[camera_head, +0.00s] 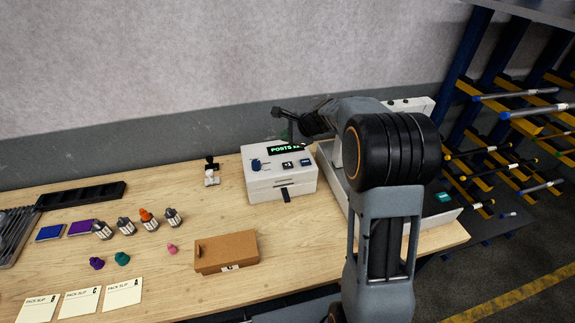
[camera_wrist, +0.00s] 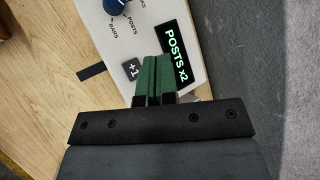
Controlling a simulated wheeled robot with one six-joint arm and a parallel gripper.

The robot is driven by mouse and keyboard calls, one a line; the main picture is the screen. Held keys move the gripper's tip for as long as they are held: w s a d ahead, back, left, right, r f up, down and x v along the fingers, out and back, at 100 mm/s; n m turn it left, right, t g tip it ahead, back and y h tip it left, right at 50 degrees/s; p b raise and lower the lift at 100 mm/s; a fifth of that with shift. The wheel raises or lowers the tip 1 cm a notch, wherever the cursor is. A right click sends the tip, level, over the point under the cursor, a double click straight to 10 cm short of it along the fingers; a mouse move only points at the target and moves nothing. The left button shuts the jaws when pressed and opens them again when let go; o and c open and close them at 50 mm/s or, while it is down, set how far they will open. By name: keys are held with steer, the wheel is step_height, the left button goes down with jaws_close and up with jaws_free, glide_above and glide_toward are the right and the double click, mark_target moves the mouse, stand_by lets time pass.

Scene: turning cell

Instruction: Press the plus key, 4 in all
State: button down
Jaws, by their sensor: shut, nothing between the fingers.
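The white control box (camera_head: 283,185) stands on the bench. Its lit display (camera_head: 285,149) reads "POSTS x2" in the wrist view (camera_wrist: 175,53). The dark plus key (camera_head: 287,164) is marked "+1" and lies just left of my fingertips in the wrist view (camera_wrist: 131,69). A blue knob (camera_head: 256,165) is left of it, with printed labels around it; POSTS and BARS are readable (camera_wrist: 116,4). Contact cannot be told.
A brown cardboard box (camera_head: 226,252) lies in front of the control box. A stamp (camera_head: 211,171) stands left of it. Several small bottles (camera_head: 149,221) and paper slips (camera_head: 82,302) are further left. A rack of bars (camera_head: 510,130) is at the right.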

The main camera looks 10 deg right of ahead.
mark_target(287, 166)
step_height(287, 166, down, 9)
steer(key=b, duration=0.7)
stand_by(2.1)
steer(key=shift+f+b, duration=0.3)
steer(key=shift+b, duration=0.2)
steer(key=shift+f+b, duration=0.4)
steer(key=shift+f, duration=0.05)
stand_by(0.5)
steer(key=shift+r, duration=0.1)
stand_by(0.3)
steer(key=shift+r+p, duration=0.65)
steer(key=shift+r, duration=0.1)
steer(key=shift+r+p, duration=2)
steer(key=shift+r, duration=0.5)
